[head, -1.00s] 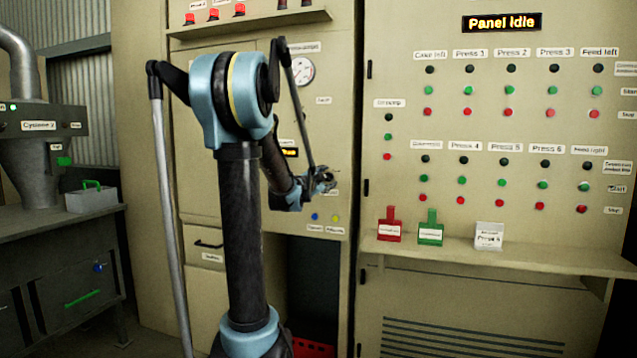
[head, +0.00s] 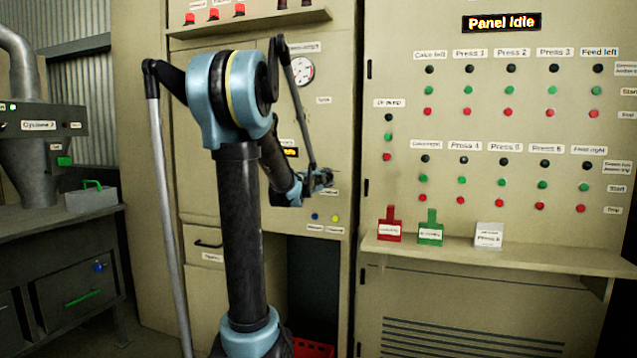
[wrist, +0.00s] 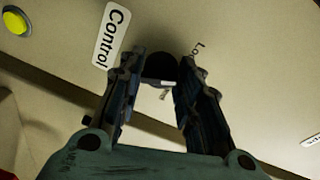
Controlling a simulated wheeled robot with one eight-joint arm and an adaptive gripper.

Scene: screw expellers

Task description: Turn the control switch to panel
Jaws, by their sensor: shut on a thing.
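The control switch (wrist: 160,67) is a small dark round knob on the beige panel, beside a white "Control" label (wrist: 111,35) in the wrist view. A partly hidden marking starting "Lo" shows to its right. My gripper (wrist: 161,64) has its two dark fingers on either side of the knob and is shut on it. The fingers hide the knob's sides, and its pointing direction cannot be read. In the head view my gripper (head: 322,179) is against the middle cabinet's panel, and the switch is hidden behind it.
A yellow button (wrist: 16,20) sits at the wrist view's upper left. In the head view, blue (head: 314,217) and yellow (head: 335,218) buttons sit below my gripper. A gauge (head: 301,69) is above. The right cabinet's display (head: 501,23) reads "Panel Idle", above rows of buttons and a shelf (head: 500,256).

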